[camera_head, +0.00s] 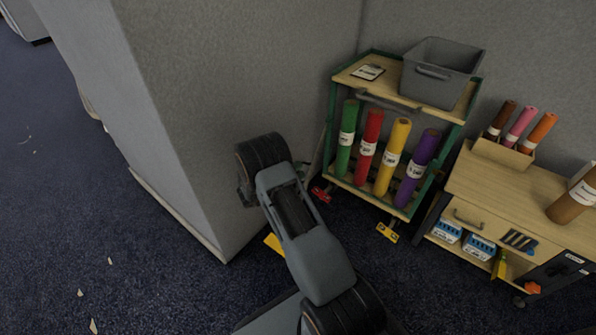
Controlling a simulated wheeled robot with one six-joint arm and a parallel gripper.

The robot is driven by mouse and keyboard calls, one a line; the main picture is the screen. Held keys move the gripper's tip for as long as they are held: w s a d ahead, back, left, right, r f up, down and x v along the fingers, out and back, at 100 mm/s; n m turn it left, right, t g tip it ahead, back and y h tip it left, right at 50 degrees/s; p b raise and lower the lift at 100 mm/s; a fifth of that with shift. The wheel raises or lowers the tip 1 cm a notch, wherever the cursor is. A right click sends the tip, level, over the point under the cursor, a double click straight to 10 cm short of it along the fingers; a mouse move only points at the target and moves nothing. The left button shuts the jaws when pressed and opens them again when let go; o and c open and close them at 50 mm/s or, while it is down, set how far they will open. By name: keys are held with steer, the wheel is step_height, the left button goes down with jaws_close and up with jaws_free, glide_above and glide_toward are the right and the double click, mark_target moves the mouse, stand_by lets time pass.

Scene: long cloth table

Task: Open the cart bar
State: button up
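The cart (345,78) has a green frame and wooden shelves, and stands in the corner against the grey partition. A dark grey bar (388,102) runs across its front, just under the top shelf's front edge. Green, red, yellow and purple rolls stand upright on the lower shelf behind and below the bar. My arm rises in the lower middle, to the left of the cart and apart from the bar. My gripper cannot be made out; the arm links hide that area.
A grey bin (440,72) and a small labelled card (368,72) sit on the cart top. A wooden cabinet (520,195) with rolls and boxes stands close on the right. A grey partition (235,80) borders the left. Dark carpet (70,210) is open at left.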

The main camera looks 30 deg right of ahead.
steer(key=a+p, duration=0.1)
steer(key=a, duration=0.6)
steer(key=shift+w+a+f+p, duration=0.25)
steer(key=shift+w+f+p, duration=0.05)
steer(key=shift+f+p, duration=0.15)
